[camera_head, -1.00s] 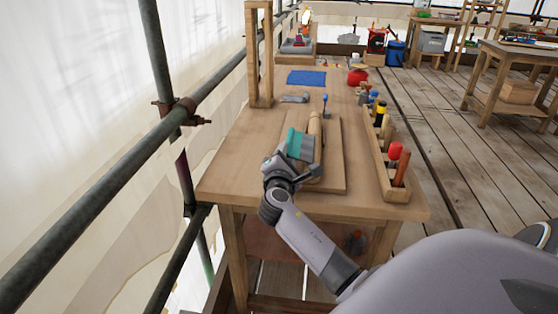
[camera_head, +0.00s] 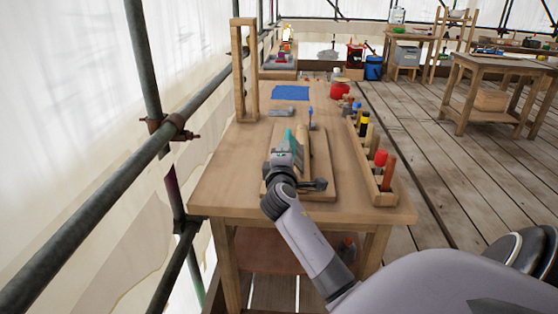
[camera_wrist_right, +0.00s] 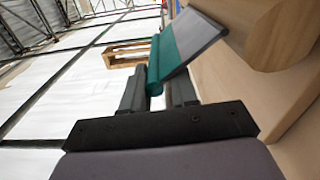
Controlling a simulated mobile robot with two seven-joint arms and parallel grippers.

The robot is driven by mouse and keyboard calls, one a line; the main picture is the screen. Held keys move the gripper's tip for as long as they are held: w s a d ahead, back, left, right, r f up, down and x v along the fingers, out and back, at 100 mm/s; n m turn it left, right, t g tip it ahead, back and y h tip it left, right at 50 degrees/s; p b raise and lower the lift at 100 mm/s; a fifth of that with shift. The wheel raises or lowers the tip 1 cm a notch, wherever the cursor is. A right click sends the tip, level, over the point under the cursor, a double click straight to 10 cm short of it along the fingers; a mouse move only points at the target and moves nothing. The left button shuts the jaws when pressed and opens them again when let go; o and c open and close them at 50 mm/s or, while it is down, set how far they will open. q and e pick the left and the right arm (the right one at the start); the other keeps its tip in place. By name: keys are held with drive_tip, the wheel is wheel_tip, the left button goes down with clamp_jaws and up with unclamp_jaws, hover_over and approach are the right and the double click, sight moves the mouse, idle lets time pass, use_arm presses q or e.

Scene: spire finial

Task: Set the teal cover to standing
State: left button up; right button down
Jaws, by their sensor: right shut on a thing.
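The teal cover (camera_head: 289,136) shows as a narrow teal strip just beyond my right gripper (camera_head: 286,150), over the board on the workbench. My right gripper is shut on it. In the right wrist view the cover (camera_wrist_right: 170,50) sticks out from between the two dark fingertips (camera_wrist_right: 158,88), with a grey face along one side. Its lower part is hidden by the gripper in the head view. I cannot tell whether it touches the board. My left gripper is not in view.
The wooden board (camera_head: 322,180) carries a long wooden piece (camera_head: 304,145) close to the right of the cover. A tool rack (camera_head: 381,188) lines the bench's right side. A wooden frame (camera_head: 239,75) stands at the back left. A blue mat (camera_head: 290,93) and red bowl (camera_head: 339,90) lie farther back.

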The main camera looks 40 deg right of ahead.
sight(302, 170)
drive_tip(key=m, duration=0.1)
drive_tip(key=s+d+r+m, duration=0.1)
drive_tip(key=m, duration=0.1)
drive_tip(key=s+d+m, duration=0.1)
drive_tip(key=shift+r+m+b, duration=0.25)
drive_tip(key=shift+m+b, duration=0.05)
drive_tip(key=shift+s+d+m, duration=0.3)
drive_tip(key=shift+s+m, duration=0.15)
drive_tip(key=shift+m, duration=0.45)
drive_tip(key=shift+s+d+m, duration=0.25)
drive_tip(key=shift+s+m, duration=0.05)
drive_tip(key=shift+m, duration=0.3)
drive_tip(key=shift+f, duration=0.1)
drive_tip(key=c, duration=0.8)
unclamp_jaws()
drive_tip(key=shift+s, duration=0.15)
drive_tip(key=shift+a, duration=0.1)
